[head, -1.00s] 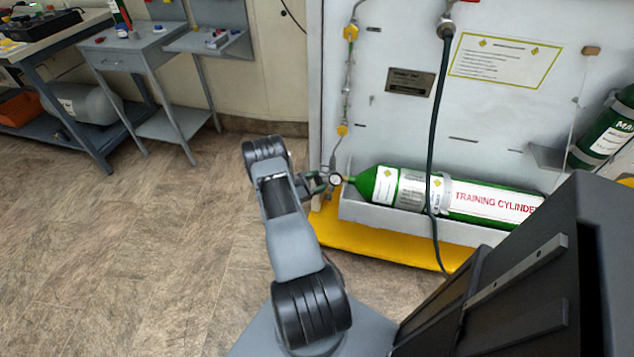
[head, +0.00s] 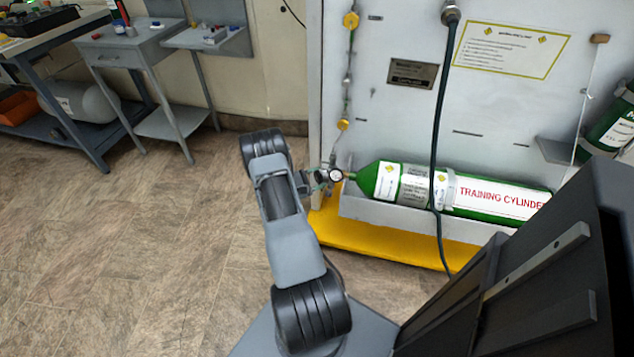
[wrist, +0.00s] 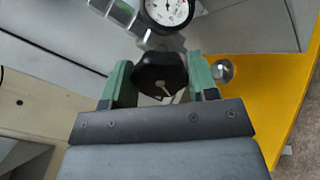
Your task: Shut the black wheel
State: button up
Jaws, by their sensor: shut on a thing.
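The black wheel (wrist: 160,73) sits between the two green fingers of my gripper (wrist: 163,82) in the wrist view. The fingers are shut on it from both sides. A round white pressure gauge (wrist: 168,10) with a metal fitting is just beyond the wheel. In the head view the gauge (head: 336,175) is at the neck of the green training cylinder (head: 415,186), which lies on its side. My gripper (head: 308,183) reaches the valve from the left there. The wheel is hidden or too small to make out in the head view.
A grey panel (head: 400,120) stands behind the cylinder, above a yellow base (head: 375,238). A dark hose (head: 436,130) hangs in front of the cylinder. A bench (head: 150,45) stands at the back left. The floor (head: 130,260) on the left is clear.

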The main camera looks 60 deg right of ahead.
jog(key=m+b, duration=0.2)
jog(key=m, duration=0.1)
jog(key=m+b, duration=0.1)
jog(key=b, duration=0.1)
jog(key=shift+f+m, duration=0.3)
jog(key=m+b, duration=0.3)
jog(key=b, duration=0.1)
jog(key=shift+m, duration=0.4)
jog(key=m+b, duration=0.5)
jog(key=b, duration=0.2)
jog(key=shift+f, duration=0.15)
jog(key=m+b, duration=0.3)
jog(key=m, duration=0.3)
jog(key=shift+r+m+b, duration=0.3)
jog(key=shift+m+b, duration=0.05)
jog(key=shift+m, duration=0.05)
jog(key=m, duration=0.3)
jog(key=shift+m, duration=0.3)
jog(key=m, duration=0.3)
jog(key=shift+m, duration=2)
